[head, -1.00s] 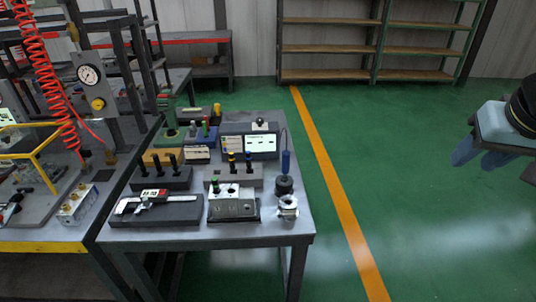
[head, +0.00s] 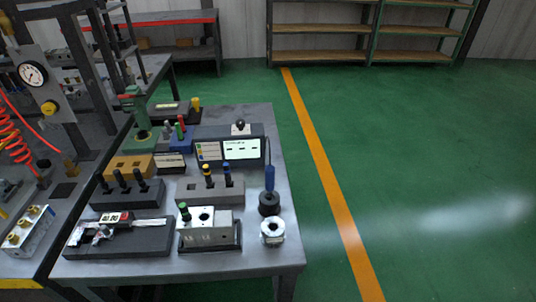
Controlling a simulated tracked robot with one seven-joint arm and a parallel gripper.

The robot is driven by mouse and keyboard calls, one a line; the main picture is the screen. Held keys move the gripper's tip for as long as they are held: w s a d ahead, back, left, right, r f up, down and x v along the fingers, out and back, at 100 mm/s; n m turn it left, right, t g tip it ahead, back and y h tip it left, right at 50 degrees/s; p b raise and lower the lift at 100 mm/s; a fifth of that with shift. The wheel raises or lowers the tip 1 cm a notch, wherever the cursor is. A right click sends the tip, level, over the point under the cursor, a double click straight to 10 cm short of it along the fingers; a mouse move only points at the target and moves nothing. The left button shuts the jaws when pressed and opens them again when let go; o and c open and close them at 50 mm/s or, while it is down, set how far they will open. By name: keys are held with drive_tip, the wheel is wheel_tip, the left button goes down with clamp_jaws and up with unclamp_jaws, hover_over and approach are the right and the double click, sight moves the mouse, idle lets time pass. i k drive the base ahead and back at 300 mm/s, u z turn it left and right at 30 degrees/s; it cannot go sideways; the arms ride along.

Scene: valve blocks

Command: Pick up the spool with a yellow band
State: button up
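A dark spool with a yellow band (head: 207,170) stands upright in a grey block (head: 213,190) near the middle of the table, in the head view. A spool with a blue band (head: 227,172) stands in the same block to its right. A spool with a green top (head: 184,210) stands in the silver valve block (head: 208,230) just in front. The lower ends of these spools are hidden inside the blocks. My gripper is not in view.
Several black pegs in a dark block (head: 128,194) and a caliper on a dark pad (head: 120,239) lie to the left. A display unit (head: 230,150) stands behind. A black round part with a blue handle (head: 269,203) and a silver ring part (head: 272,231) are at right.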

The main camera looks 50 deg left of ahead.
sight(207, 173)
drive_tip(key=u, duration=0.6)
drive_tip(key=i, duration=0.1)
drive_tip(key=z, duration=1.35)
drive_tip(key=k, duration=2.7)
drive_tip(key=u, duration=0.9)
drive_tip(key=i, duration=1)
drive_tip(key=z, duration=0.05)
